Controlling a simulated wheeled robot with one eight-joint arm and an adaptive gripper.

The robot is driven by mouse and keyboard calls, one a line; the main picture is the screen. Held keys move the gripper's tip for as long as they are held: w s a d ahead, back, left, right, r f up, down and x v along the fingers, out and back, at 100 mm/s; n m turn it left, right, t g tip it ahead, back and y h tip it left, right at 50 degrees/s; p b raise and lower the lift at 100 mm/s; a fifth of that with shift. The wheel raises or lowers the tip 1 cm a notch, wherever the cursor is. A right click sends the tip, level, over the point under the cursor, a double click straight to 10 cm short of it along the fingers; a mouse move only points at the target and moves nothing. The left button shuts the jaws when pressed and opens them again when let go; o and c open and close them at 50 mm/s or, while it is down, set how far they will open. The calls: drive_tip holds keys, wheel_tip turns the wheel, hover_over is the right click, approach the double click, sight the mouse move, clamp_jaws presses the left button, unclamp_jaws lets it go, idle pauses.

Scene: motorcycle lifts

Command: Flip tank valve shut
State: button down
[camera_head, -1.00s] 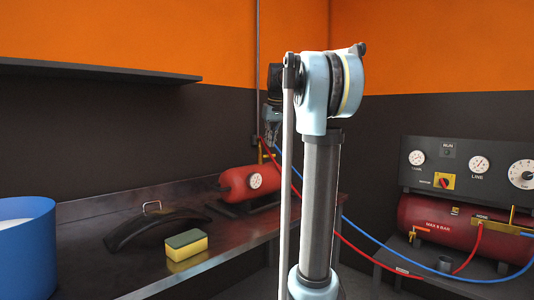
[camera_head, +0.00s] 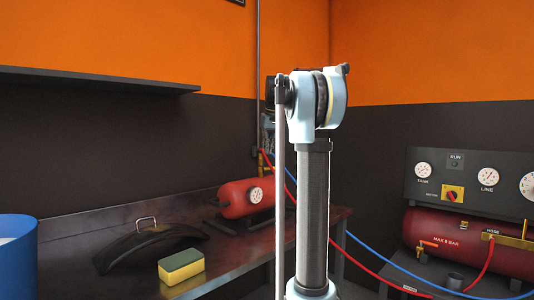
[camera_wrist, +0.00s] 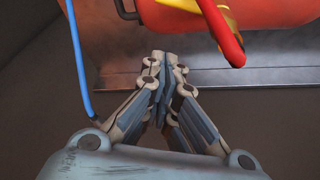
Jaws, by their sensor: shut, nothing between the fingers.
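A small red tank (camera_head: 246,196) with a round white gauge lies on the bench. A brass fitting (camera_head: 261,164) stands on its top, with a red hose. In the wrist view the red tank (camera_wrist: 270,12) crosses the top edge. A brass part (camera_wrist: 229,14) shows there beside a red bar or hose (camera_wrist: 218,30); I cannot tell which. My gripper (camera_wrist: 163,55) is shut and empty, below and left of this red part and apart from it in the picture. In the head view my arm mostly hides the gripper.
A larger red compressor tank (camera_head: 462,257) with an orange-handled valve (camera_head: 428,244) sits under a gauge panel (camera_head: 455,180) at right. A blue hose (camera_wrist: 76,60) runs at left in the wrist view. A sponge (camera_head: 181,267), a black fender (camera_head: 150,243) and a blue bucket (camera_head: 18,257) are at left.

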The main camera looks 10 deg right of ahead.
drive_tip(key=x, duration=0.7)
drive_tip(key=shift+w+f, duration=0.1)
drive_tip(key=shift+f, duration=0.2)
drive_tip(key=shift+s+d+f, duration=0.1)
drive_tip(key=shift+s+f, duration=0.1)
drive_tip(key=shift+s, duration=0.1)
drive_tip(key=shift+s+d+r, duration=0.15)
drive_tip(key=shift+s, duration=0.35)
drive_tip(key=shift+s+d+r, duration=0.1)
drive_tip(key=shift+s, duration=0.45)
drive_tip(key=shift+s+d+r, duration=0.15)
drive_tip(key=shift+s, duration=0.35)
drive_tip(key=shift+s+d, duration=0.1)
drive_tip(key=shift+d, duration=0.2)
drive_tip(key=shift+a+m, duration=0.2)
drive_tip(key=shift+m, duration=0.1)
